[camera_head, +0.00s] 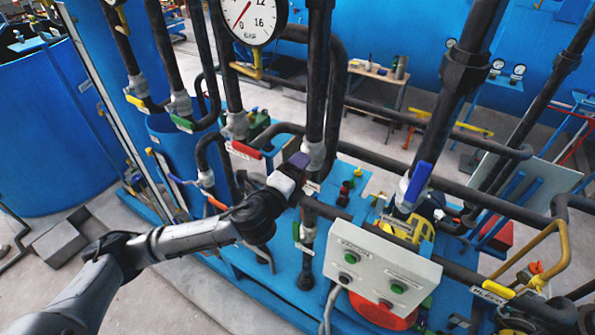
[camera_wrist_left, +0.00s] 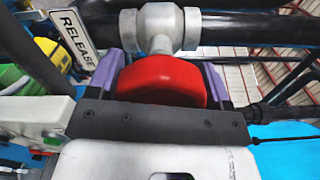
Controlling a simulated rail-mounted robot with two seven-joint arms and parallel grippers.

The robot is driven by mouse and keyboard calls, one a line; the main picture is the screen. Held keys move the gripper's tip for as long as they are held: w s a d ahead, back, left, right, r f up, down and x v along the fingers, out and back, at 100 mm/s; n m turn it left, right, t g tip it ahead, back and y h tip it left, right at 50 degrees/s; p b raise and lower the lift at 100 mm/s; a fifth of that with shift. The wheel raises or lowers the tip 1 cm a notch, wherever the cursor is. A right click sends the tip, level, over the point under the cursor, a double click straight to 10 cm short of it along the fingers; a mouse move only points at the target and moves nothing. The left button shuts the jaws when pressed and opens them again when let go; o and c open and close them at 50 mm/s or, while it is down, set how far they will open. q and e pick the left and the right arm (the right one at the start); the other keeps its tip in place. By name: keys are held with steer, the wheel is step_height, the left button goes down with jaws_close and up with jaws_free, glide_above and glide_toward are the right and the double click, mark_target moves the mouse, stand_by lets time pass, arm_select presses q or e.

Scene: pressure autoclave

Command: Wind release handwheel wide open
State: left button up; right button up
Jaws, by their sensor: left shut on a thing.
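The release handwheel (camera_wrist_left: 162,84) is red and shows close up in the left wrist view, on a grey stem below a grey pipe fitting (camera_wrist_left: 160,28). A white RELEASE label (camera_wrist_left: 73,38) hangs to its left. My left gripper (camera_wrist_left: 160,78) has its purple fingers on both sides of the handwheel and is shut on it. In the head view my left gripper (camera_head: 298,161) is against the dark vertical pipe, and I cannot make out the handwheel there. The right gripper is in neither view.
A light control box (camera_head: 381,268) with green buttons stands right of my left arm. A blue lever (camera_head: 418,183) and a red lever (camera_head: 246,150) sit on nearby pipes. A pressure gauge (camera_head: 248,14) is above. Dark pipes crowd the space around the gripper.

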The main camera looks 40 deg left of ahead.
arm_select(q)
steer(key=o, duration=0.9)
steer(key=shift+s, duration=0.1)
steer(key=shift+s+d+p, duration=0.3)
steer(key=shift+s+p, duration=0.25)
steer(key=shift+s, duration=1.7)
steer(key=shift+s+d+p, duration=0.35)
steer(key=shift+s+p, duration=0.15)
steer(key=shift+s, duration=1.7)
steer(key=shift+s+d+p, duration=0.3)
steer(key=shift+s+p, duration=0.25)
steer(key=shift+s, duration=1.7)
